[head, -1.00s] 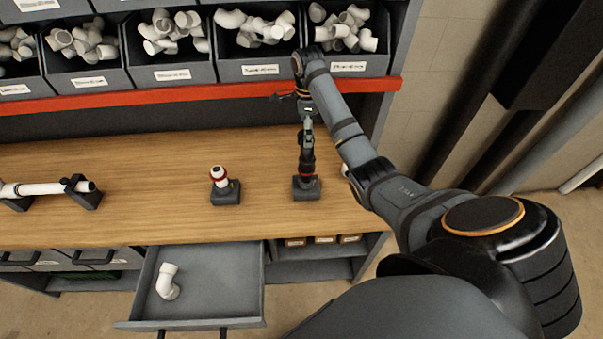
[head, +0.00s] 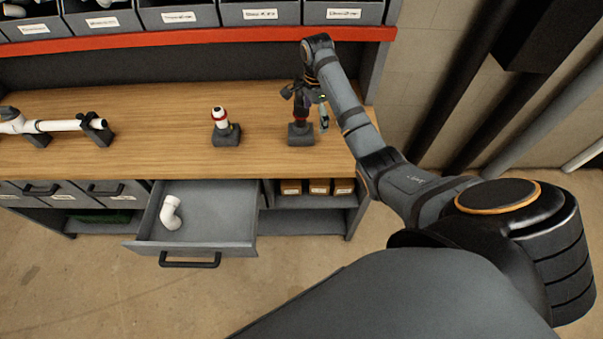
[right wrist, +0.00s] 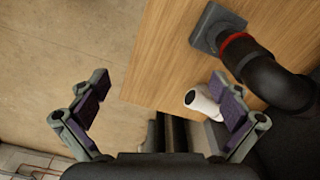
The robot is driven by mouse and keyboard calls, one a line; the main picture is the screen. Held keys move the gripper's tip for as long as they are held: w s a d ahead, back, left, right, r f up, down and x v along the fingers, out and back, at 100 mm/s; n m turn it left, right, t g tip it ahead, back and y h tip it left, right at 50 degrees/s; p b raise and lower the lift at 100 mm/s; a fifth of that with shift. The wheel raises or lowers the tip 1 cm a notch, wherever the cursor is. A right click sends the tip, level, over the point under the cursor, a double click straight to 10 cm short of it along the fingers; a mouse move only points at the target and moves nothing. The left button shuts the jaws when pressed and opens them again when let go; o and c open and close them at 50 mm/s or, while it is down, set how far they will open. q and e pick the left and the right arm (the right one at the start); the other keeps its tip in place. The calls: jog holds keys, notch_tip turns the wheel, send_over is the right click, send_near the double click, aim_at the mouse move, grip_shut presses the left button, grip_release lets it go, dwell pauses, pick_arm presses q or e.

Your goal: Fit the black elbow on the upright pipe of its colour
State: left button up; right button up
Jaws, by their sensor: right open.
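The black elbow (right wrist: 277,82) sits on the black upright pipe, its lower mouth at the red ring (right wrist: 237,44) above a square grey base (right wrist: 213,29). In the head view the base (head: 301,134) stands near the right end of the bench, and the elbow is small and partly hidden by my arm. My right gripper (head: 319,108) is just right of the pipe. In the right wrist view its jaws (right wrist: 160,82) are wide apart and empty, with the elbow outside them, beyond the right finger. My left gripper is not in view.
A white upright pipe with a red ring (head: 221,121) stands left of it. A white pipe (head: 62,125) lies in holders at the far left. An open drawer (head: 215,211) holds a white elbow (head: 171,213). A white piece (right wrist: 203,103) is behind my right finger. Bins line the back.

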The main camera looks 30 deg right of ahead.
jog(key=s+a+f+n+b, duration=0.3)
jog(key=a+f+n, duration=0.3)
jog(key=f, duration=0.4)
jog(key=s+a+f+n+b, duration=0.4)
jog(key=f+n, duration=0.4)
jog(key=f, duration=0.2)
jog(key=shift+s+a+f, duration=0.15)
jog(key=shift+s+a, duration=0.45)
jog(key=shift+a, duration=0.25)
jog(key=s+d+f+n+b, duration=0.1)
jog(key=s+f, duration=0.5)
jog(key=f, duration=0.6)
jog(key=s+d+f+n+b, duration=0.15)
jog(key=s+f, duration=0.45)
jog(key=f, duration=0.7)
jog(key=s+f+n, duration=0.1)
jog(key=s+f, duration=0.4)
jog(key=s, duration=0.4)
jog(key=s+d+f+n, duration=0.1)
jog(key=s+f, duration=0.4)
jog(key=s, duration=0.4)
jog(key=s+d+f+n+t, duration=0.1)
jog(key=s+f, duration=0.3)
jog(key=s, duration=0.4)
jog(key=shift+s+d+f+n+h+b, duration=0.25)
jog(key=shift+s+f+n+h+b, duration=0.1)
jog(key=shift+s+f+b, duration=0.1)
